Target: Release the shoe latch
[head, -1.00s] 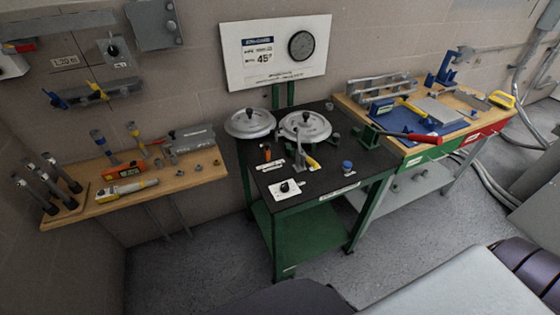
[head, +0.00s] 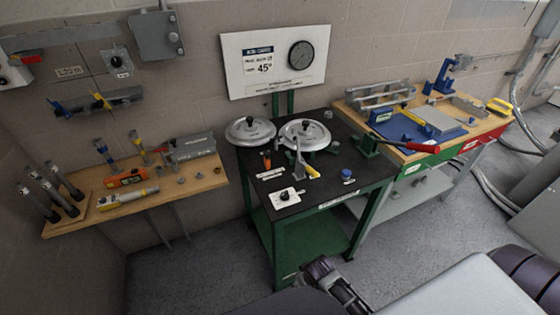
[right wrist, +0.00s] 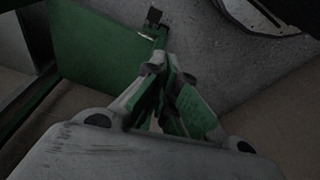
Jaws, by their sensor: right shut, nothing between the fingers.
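On the black-topped bench (head: 335,178), two round grey discs (head: 250,130) (head: 303,133) sit side by side. A grey upright lever (head: 298,155) with a yellow grip (head: 313,172) stands in front of the right disc. A small orange-handled part (head: 266,160) stands left of it. I cannot tell which part is the shoe latch. My right gripper (head: 322,268) is low in front of the bench, apart from these parts. In the right wrist view its fingers (right wrist: 165,78) are shut and empty, with floor and green bench parts beyond. My left gripper is not in view.
A long red handle (head: 425,148) reaches out at the right workbench (head: 475,137). A wooden tool shelf (head: 210,182) is left.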

